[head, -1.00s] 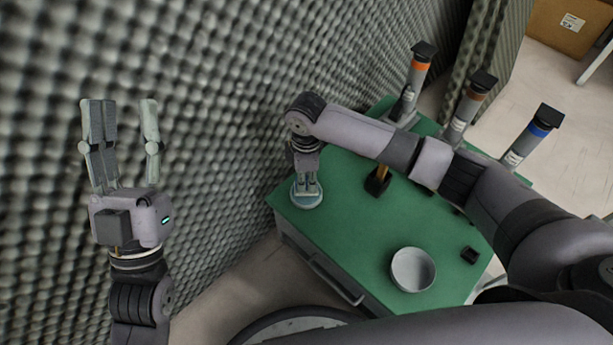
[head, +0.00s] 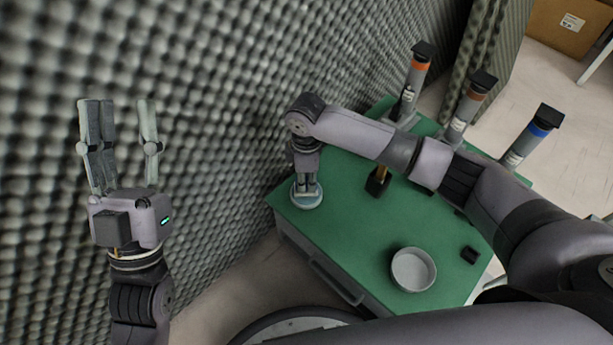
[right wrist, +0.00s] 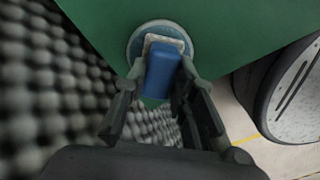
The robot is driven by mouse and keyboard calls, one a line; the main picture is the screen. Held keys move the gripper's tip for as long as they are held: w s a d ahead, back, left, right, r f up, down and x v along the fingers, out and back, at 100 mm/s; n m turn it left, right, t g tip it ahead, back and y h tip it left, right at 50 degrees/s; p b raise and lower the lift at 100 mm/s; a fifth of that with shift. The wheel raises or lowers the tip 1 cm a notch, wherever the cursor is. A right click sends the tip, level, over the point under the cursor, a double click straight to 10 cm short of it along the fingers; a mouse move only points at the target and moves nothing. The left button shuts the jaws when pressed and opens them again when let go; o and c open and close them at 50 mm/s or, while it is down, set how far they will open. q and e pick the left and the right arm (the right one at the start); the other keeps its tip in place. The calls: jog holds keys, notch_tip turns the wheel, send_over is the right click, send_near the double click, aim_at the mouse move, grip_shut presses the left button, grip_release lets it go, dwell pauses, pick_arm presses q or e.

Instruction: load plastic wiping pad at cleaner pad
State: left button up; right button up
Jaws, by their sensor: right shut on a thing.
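My right gripper (head: 307,188) points down over a round grey-blue pad (head: 308,203) at the table's left corner. In the right wrist view the gripper (right wrist: 168,85) is shut on a blue block with a pale layer, likely the plastic wiping pad (right wrist: 162,68). The block is over the round pad (right wrist: 134,46), whose rim shows around it; I cannot tell whether they touch. The fingers hide the block in the head view. My left gripper (head: 118,110) is open and empty, raised at the left, away from the table.
The green table (head: 345,235) also bears a grey bowl (head: 413,270), a small black block (head: 470,255) and a dark holder (head: 378,184). Tubes with orange (head: 415,70), brown (head: 468,105) and blue (head: 530,138) bands stand along the back. A foam wall (head: 230,120) runs close on the left.

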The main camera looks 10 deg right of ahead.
pick_arm(q)
jog(key=shift+s+r, duration=0.2)
jog(key=shift+s, duration=0.1)
dwell(0.4)
jog(key=shift+w+d+f+g+y+p, duration=0.15)
jog(key=shift+w+f+g+y+p, duration=0.35)
jog(key=shift+w+f+g, duration=0.85)
dwell(5.9)
